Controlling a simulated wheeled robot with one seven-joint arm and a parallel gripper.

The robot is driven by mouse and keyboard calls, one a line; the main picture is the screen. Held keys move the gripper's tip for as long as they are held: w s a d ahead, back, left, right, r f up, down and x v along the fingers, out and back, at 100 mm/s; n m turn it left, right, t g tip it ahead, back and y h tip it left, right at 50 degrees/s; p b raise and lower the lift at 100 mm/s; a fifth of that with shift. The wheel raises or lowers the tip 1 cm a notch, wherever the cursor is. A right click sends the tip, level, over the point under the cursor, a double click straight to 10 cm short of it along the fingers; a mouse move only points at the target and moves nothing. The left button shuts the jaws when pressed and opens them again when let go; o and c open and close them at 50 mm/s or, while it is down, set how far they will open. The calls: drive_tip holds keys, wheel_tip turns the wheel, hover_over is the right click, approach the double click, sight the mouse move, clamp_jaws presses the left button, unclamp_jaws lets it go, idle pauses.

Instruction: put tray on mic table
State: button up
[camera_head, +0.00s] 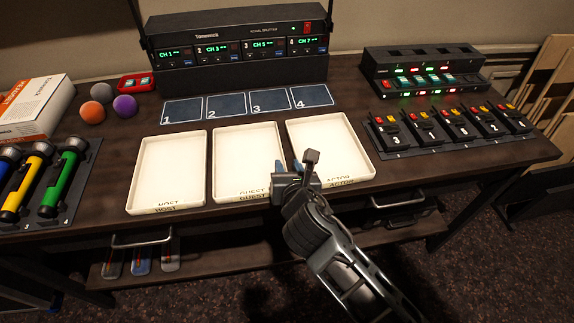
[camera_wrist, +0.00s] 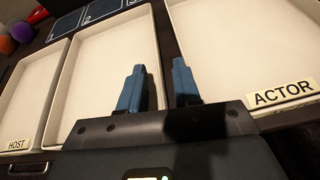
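Three white trays stand side by side on the dark wooden table (camera_head: 108,177). The HOST tray (camera_head: 168,170) is on the left, the GUEST tray (camera_head: 245,155) in the middle, and the ACTOR tray (camera_head: 330,140) on the right. All three look empty. My gripper (camera_head: 288,166) is over the front of the table, near the neighbouring edges of the GUEST and ACTOR trays. In the wrist view its blue fingers (camera_wrist: 158,88) are apart with nothing between them. My gripper hides part of the GUEST tray's right front and ACTOR tray's left front.
Behind the trays are a mat numbered 1 to 4 (camera_head: 247,104) and a receiver rack (camera_head: 235,50). Right are a charger (camera_head: 423,72) and bodypacks (camera_head: 450,130). Left are microphones (camera_head: 62,180), foam balls (camera_head: 92,112) and a box (camera_head: 36,105). Drawer handles (camera_head: 142,240) protrude in front.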

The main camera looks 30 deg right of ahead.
drive_tip(key=v, duration=1.1)
drive_tip(key=s+d+f+m+y, duration=0.2)
drive_tip(key=s+m+y, duration=0.2)
drive_tip(key=s+m, duration=1.1)
drive_tip(key=s+r+m+t, duration=0.1)
drive_tip(key=s+r+m, duration=0.4)
drive_tip(key=s+m, duration=0.2)
drive_tip(key=s+d+r+m, duration=0.1)
drive_tip(key=s+r+m, duration=0.4)
drive_tip(key=s+m, duration=0.2)
drive_tip(key=shift+s+r+m+t, duration=0.35)
drive_tip(key=shift+s+m+t, duration=0.05)
drive_tip(key=shift+m, duration=0.6)
